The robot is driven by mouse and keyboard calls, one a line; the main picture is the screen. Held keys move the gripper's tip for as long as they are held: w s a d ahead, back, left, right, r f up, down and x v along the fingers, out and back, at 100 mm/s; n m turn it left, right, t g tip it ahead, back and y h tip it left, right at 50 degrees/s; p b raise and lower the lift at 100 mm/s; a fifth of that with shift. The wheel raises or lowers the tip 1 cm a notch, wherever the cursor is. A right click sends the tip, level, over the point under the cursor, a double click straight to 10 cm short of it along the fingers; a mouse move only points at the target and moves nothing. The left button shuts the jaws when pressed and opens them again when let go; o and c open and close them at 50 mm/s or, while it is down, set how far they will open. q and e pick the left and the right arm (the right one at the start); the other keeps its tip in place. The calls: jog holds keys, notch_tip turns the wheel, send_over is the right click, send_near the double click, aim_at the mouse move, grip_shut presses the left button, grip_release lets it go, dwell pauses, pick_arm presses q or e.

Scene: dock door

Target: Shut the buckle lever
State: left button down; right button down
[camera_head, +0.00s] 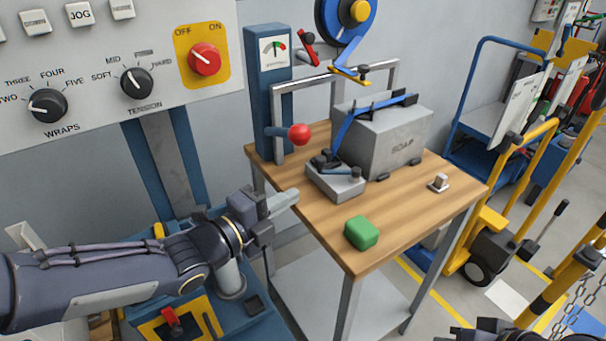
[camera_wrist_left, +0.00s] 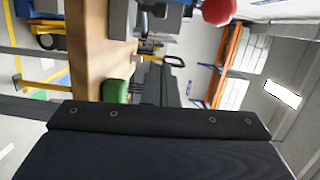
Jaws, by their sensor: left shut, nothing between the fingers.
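The buckle (camera_head: 337,183) is a grey block on the wooden bench, with a blue strap (camera_head: 346,128) running from it over a grey box marked SOAP (camera_head: 385,140). Its dark buckle lever (camera_head: 335,171) looks low over the block's top; I cannot tell whether it is fully shut. My left gripper (camera_head: 294,197) is shut and empty near the bench's left edge, left of the buckle and apart from it. In the left wrist view the buckle (camera_wrist_left: 152,8) is partly cut off at the top edge. My right gripper's fingers do not show.
A red ball handle (camera_head: 299,134) sticks out just above and left of the buckle. A green block (camera_head: 361,233) lies at the front of the bench (camera_head: 400,215), and a small metal piece (camera_head: 438,182) lies to the right. A control panel (camera_head: 110,60) stands behind my left arm.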

aim_at(316, 164)
pick_arm(q)
jog(key=x, duration=0.7)
jog(key=shift+w+d, duration=0.2)
jog(key=w, duration=0.2)
jog(key=shift+w+a+f+p, duration=0.1)
jog(key=shift+w+a+p, duration=0.15)
jog(key=shift+w+p, duration=0.1)
jog(key=shift+w, duration=0.55)
jog(key=shift+w+a+f+b, duration=0.2)
jog(key=shift+w+b, duration=0.2)
jog(key=shift+b, duration=0.25)
jog(key=shift+w+a+f+b, duration=0.1)
jog(key=shift+w+a+b, duration=0.1)
jog(key=shift+w+b, duration=0.3)
jog(key=shift+w+a+r, duration=0.1)
jog(key=shift+w+r, duration=0.1)
jog(key=shift+w, duration=0.1)
